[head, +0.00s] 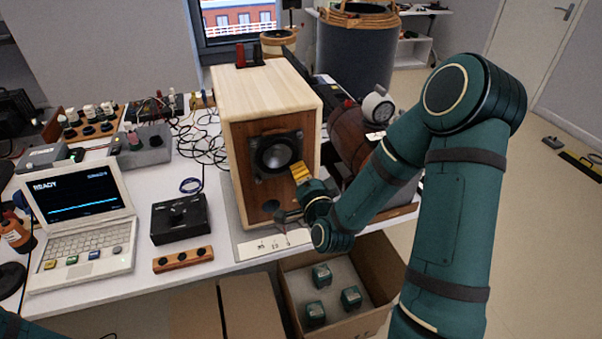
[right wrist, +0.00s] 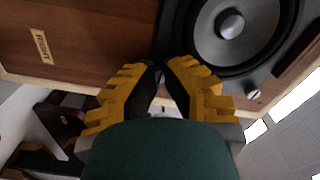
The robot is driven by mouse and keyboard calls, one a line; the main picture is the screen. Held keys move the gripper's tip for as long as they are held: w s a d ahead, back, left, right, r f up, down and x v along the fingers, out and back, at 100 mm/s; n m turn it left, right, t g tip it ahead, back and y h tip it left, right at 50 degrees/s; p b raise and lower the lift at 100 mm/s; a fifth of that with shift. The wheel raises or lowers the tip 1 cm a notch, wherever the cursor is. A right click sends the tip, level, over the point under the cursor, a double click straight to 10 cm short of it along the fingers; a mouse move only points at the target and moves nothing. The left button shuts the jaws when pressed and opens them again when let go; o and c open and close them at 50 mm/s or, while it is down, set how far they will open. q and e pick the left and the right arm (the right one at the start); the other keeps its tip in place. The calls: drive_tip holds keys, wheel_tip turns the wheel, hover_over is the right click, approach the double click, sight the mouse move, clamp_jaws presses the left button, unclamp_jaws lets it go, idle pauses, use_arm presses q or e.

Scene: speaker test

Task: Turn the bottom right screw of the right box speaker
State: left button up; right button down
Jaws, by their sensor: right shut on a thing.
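The right box speaker (head: 238,165) stands on the white table with its wooden front towards me. Its round dark driver (head: 274,154) sits in a square dark frame and also shows in the right wrist view (right wrist: 230,24). A "RIGHT" label (right wrist: 41,43) is on the wood there. My right gripper (head: 299,172) is at the lower right corner of the driver frame. In the right wrist view its yellow fingers (right wrist: 160,68) close together at that frame corner, shut on the bottom right screw, which they mostly hide. Another screw (right wrist: 253,95) shows at a neighbouring corner. My left gripper is out of view.
A laptop (head: 85,205) reading "READY", a black box (head: 180,218) and a wooden strip with holes (head: 183,259) lie left of the speaker. Loose cables lie behind. A brown drum-shaped thing (head: 352,140) stands close on the right. An open carton (head: 290,305) is below the table edge.

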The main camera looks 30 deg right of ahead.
drive_tip(key=c, duration=1)
unclamp_jaws()
drive_tip(key=shift+d+r, duration=0.25)
drive_tip(key=shift+f, duration=0.1)
drive_tip(key=shift+a, duration=0.15)
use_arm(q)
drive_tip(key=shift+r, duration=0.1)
